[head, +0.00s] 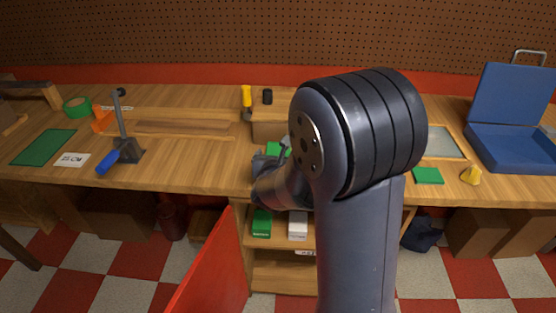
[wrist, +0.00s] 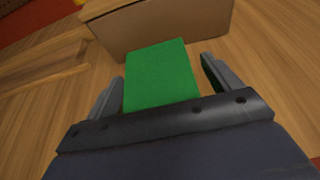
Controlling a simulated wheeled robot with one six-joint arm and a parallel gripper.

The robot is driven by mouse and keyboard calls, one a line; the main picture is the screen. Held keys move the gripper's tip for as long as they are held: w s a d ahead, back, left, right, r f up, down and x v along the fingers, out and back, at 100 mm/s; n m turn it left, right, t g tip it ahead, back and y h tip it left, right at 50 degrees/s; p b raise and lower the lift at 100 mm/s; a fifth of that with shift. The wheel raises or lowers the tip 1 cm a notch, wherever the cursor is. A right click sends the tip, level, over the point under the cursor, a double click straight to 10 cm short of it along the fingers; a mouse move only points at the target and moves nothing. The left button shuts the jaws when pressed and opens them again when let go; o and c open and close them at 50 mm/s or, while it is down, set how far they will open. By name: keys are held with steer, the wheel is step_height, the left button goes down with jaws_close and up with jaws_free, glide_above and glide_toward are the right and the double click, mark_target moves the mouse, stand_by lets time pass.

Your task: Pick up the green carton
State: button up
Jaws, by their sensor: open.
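A plain green box-shaped carton (wrist: 160,75) lies on the wooden bench between the fingers of my gripper (wrist: 163,73) in the wrist view. The fingers are open, one on each side, with a visible gap at the right; contact on the left is hard to tell. In the head view only a part of this green carton (head: 272,149) shows, as my arm hides the rest. Another green carton (head: 261,223), with pale marking, stands on the shelf below the bench.
A cardboard box (wrist: 160,27) stands just beyond the carton. A white carton (head: 298,226) is on the lower shelf. An open red cabinet door (head: 212,268) juts out in front. A blue case (head: 510,145) and a flat green piece (head: 428,175) lie at right.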

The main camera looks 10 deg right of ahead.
steer(key=shift+c, duration=0.5)
steer(key=c, duration=1.1)
steer(key=shift+r, duration=0.1)
